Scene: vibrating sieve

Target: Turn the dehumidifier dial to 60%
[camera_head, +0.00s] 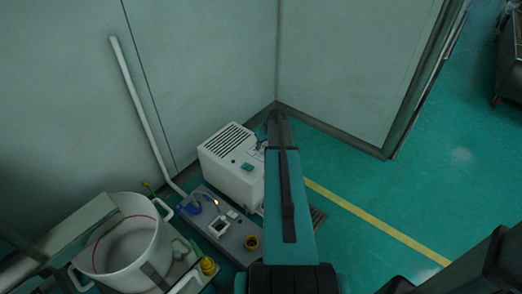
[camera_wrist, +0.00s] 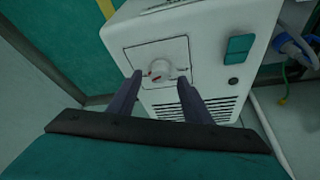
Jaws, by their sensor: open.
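The dehumidifier (camera_head: 232,165) is a white box with a dark top grille, standing on the floor in the corner by the walls. In the wrist view its white front (camera_wrist: 215,45) is close ahead, with a panel holding a round white dial (camera_wrist: 162,68). The dial has a small red mark near its lower left. The scale's numbers are too small to read. My gripper (camera_wrist: 158,82) is open and empty, its two fingers either side of the dial's lower part in the picture; I cannot tell if they touch it. In the head view my arm hides the gripper.
A green switch (camera_wrist: 239,48) and a dark round knob (camera_wrist: 233,81) sit right of the dial. A white pot (camera_head: 130,240) and a grey unit with blue fittings (camera_head: 232,240) stand to the left. Walls close the corner behind. Green floor (camera_head: 345,180) lies free to the right.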

